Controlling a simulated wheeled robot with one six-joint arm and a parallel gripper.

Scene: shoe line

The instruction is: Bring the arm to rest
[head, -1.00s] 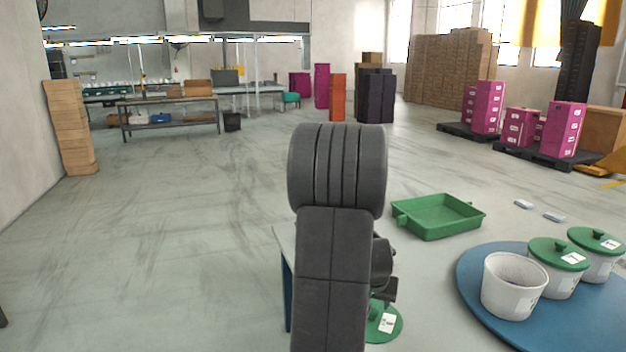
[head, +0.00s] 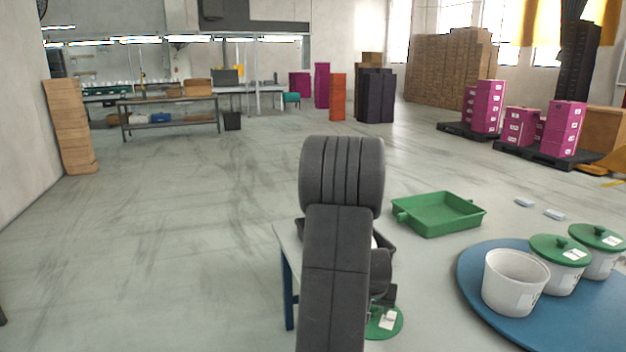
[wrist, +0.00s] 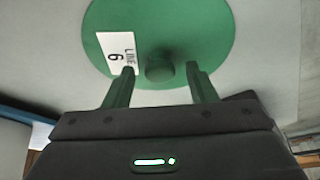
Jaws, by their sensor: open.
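My gripper (wrist: 160,72) is open in the wrist view, its two fingers apart on either side of the knob of a green lid (wrist: 205,35). The lid carries a white label reading "LINE 6". I cannot tell whether the fingers touch the knob. In the head view, my dark arm stands in the middle and hides most of the gripper. Part of the green lid (head: 392,328) shows to the right of the arm, low on the light table (head: 283,238).
A green tray (head: 438,216) lies to the right of my arm. A blue round table (head: 475,290) at the lower right bears an open white pot (head: 513,285) and two pots with green lids (head: 560,252). Open floor lies to the left.

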